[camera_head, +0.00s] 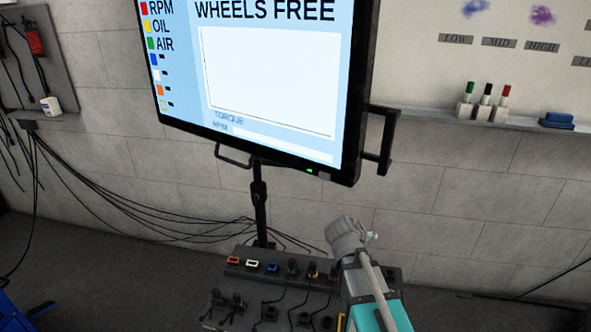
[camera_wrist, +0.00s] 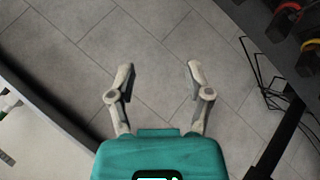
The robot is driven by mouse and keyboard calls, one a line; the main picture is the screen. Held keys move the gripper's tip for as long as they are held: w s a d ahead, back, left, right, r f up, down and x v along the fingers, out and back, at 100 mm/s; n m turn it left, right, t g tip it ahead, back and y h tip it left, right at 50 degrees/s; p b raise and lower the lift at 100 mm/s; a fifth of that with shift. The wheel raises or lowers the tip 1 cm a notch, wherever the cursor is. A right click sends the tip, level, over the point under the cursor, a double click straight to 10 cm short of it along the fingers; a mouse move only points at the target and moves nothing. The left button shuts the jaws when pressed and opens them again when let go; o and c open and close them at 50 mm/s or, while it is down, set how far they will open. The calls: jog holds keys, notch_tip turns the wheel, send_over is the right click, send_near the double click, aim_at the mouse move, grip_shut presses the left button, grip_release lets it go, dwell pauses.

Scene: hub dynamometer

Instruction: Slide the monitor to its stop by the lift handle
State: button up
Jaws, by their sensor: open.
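The monitor (camera_head: 265,75) is a large dark-framed screen reading "WHEELS FREE", on a black pole (camera_head: 260,205). A black upright bar handle (camera_head: 386,140) stands out from its right side. A second, curved black handle (camera_head: 234,160) is under its lower edge. I cannot tell which is the lift handle. My arm shows below and right of the monitor in the head view, apart from both handles. In the wrist view my gripper (camera_wrist: 158,77) has its two fingers spread, with nothing between them. The monitor's screen is not seen in the wrist view.
A dark console (camera_head: 330,285) with several coloured plugs and cables stands below the monitor. At the right, a ledge (camera_head: 530,124) under a whiteboard holds markers and a blue eraser (camera_head: 557,121). Loose black cables (camera_head: 120,205) hang at the left. The wall between monitor and ledge is clear.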

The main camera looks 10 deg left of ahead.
jog(key=w+a+r+n+t+y, duration=0.1)
jog(key=w+a+r+n+t, duration=0.1)
jog(key=a, duration=0.6)
jog(key=w+a+r+n+t+y, duration=0.2)
jog(key=a+r+n+t, duration=0.3)
jog(key=a, duration=0.3)
jog(key=w+a+r+n+t+y, duration=0.1)
jog(key=w+a+r+n+t, duration=0.1)
jog(key=a+r+n, duration=0.3)
jog(key=a+t, duration=0.1)
jog(key=a, duration=0.3)
jog(key=shift+w+r+t+y, duration=0.3)
jog(key=shift+w+r, duration=0.05)
jog(key=shift+w, duration=0.05)
jog(key=shift+w, duration=0.1)
jog(key=w, duration=0.9)
jog(key=w+d, duration=0.1)
jog(key=w, duration=0.3)
jog(key=shift+w, duration=0.3)
grip_shut()
